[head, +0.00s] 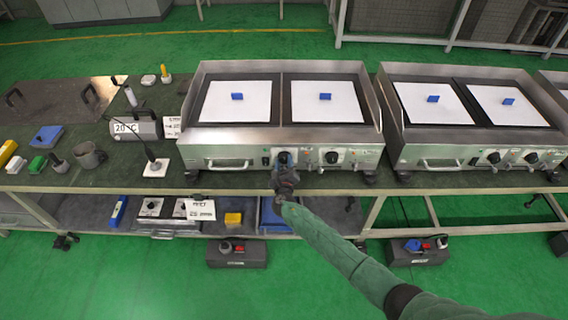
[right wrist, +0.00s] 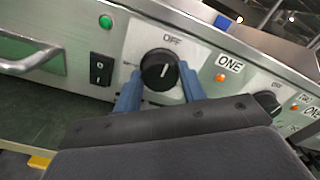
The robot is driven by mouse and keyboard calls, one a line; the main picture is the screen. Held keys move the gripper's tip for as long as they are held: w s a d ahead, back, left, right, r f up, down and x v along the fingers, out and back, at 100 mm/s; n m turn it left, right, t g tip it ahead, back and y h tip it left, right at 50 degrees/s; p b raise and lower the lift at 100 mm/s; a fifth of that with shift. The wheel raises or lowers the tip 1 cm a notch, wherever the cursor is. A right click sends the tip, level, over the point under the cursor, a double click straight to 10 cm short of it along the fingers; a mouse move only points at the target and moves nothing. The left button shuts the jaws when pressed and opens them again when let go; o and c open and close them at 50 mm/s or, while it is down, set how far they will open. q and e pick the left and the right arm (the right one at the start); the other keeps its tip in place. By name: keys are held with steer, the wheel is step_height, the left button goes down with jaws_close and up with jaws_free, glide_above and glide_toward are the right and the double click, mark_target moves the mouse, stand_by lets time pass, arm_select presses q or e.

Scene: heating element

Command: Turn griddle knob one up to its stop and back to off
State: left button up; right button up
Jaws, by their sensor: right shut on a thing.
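Griddle knob one (right wrist: 158,70) is a round black knob on the steel front panel, under an "OFF" mark and left of a "ONE" label. Its white pointer line points roughly at "OFF". My right gripper (right wrist: 157,92) has its blue fingers on both sides of the knob and is shut on it. In the head view my right gripper (head: 284,163) reaches the front of the left griddle (head: 215,137) and mostly hides the knob. My left gripper is not in view.
A rocker switch (right wrist: 101,68) and a green lamp (right wrist: 105,21) sit left of the knob; an orange lamp (right wrist: 220,77) and a second knob (right wrist: 267,102) sit right. A handle (head: 228,164) sticks out at the left. Another griddle (head: 400,143) stands at right.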

steer(key=shift+f, duration=0.15)
steer(key=o, duration=1)
steer(key=shift+s, duration=0.25)
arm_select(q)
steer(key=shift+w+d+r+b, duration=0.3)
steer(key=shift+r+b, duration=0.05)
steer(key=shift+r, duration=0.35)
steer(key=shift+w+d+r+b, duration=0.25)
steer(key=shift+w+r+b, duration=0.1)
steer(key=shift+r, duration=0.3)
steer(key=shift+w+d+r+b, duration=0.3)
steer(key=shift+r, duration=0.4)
arm_select(e)
steer(key=shift+s, duration=3.65)
